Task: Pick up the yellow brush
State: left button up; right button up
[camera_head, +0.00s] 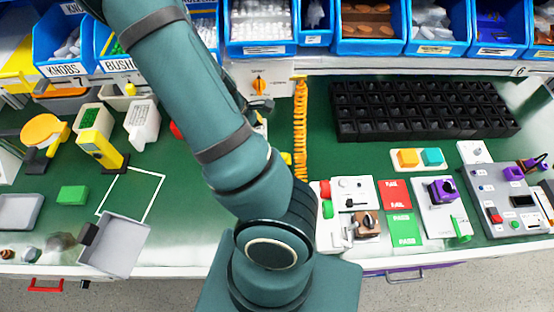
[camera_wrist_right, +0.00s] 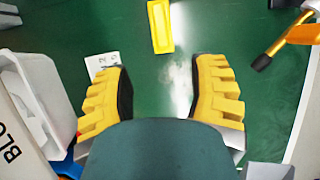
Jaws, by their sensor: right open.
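My right gripper (camera_wrist_right: 160,92) shows in the right wrist view with its two yellow ridged fingers spread apart and nothing between them. A yellow bar-like piece (camera_wrist_right: 160,26) lies on the green mat beyond the fingertips, apart from them. No bristles show on it, so I cannot tell if it is the yellow brush. In the head view my teal arm crosses the middle, and a small yellow bit (camera_head: 286,158) shows beside it, mostly hidden. My left gripper is not in view.
A white bin (camera_wrist_right: 30,90) stands left of the fingers, and an orange tool with a black tip (camera_wrist_right: 285,45) is at the upper right. In the head view, a black compartment tray (camera_head: 425,110) and switch panels (camera_head: 440,205) fill the right. Blue bins (camera_head: 370,45) line the back.

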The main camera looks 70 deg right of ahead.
jog(key=b+x, duration=0.3)
jog(key=x, duration=0.5)
jog(key=shift+s+b+x, duration=0.2)
jog(key=shift+b+x, duration=0.25)
jog(key=shift+x, duration=0.95)
jog(key=shift+s+b+x, duration=0.15)
jog(key=shift+b+x, duration=0.25)
jog(key=shift+x, duration=1)
jog(key=shift+r, duration=0.15)
grip_shut()
